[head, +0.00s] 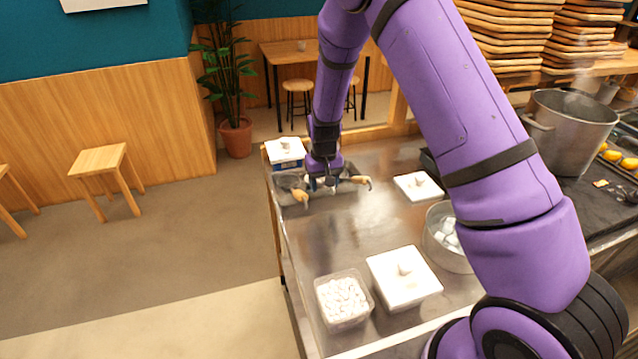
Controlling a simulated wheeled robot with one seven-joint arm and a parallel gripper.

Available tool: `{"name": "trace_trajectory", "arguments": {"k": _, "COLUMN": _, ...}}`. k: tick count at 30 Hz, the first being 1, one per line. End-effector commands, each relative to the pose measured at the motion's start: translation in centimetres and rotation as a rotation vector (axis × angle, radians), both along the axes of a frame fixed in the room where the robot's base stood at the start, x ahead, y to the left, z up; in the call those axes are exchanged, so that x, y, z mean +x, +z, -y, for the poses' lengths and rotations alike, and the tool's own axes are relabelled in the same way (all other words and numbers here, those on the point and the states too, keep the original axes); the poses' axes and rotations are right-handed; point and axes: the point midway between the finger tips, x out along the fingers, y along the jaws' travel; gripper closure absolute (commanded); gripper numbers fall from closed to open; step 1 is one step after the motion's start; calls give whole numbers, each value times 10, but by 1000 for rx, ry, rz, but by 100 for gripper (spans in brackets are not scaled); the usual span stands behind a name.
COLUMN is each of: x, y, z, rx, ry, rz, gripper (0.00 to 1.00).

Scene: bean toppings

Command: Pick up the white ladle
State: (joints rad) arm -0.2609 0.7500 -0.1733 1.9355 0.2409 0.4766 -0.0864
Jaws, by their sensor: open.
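My gripper (322,187) points down over the far left end of the steel counter, with its fingers apart and nothing seen between them. Two utensils with wooden handles lie close around it. One handle (301,196) sticks out toward the front on the left, beside a dark round bowl or strainer (288,182). The other handle (359,180) sticks out to the right and ends in a dark hook. A pale part beside the fingers may belong to the white ladle, but my gripper hides most of it. I cannot tell whether the fingers touch it.
A white-lidded container (285,152) stands just behind my gripper. Another white lid (418,186) lies right of it. A tub of white pieces (343,299), a large lidded box (403,278) and a round metal pan (447,240) stand nearer. The middle of the counter (340,235) is clear.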

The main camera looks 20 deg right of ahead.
Motion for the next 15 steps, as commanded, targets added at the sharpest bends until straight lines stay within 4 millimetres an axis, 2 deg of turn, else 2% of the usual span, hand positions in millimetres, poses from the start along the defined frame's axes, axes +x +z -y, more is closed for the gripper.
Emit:
{"name": "trace_trajectory", "arguments": {"k": 1, "x": 0, "y": 0, "z": 0, "rx": 0, "ry": 0, "rz": 0, "gripper": 47}}
{"name": "trace_trajectory", "arguments": {"k": 8, "x": 0, "y": 0, "z": 0, "rx": 0, "ry": 0, "rz": 0, "gripper": 100}}
{"name": "trace_trajectory", "arguments": {"k": 15, "x": 0, "y": 1, "z": 0, "rx": 0, "ry": 0, "rz": 0, "gripper": 100}}
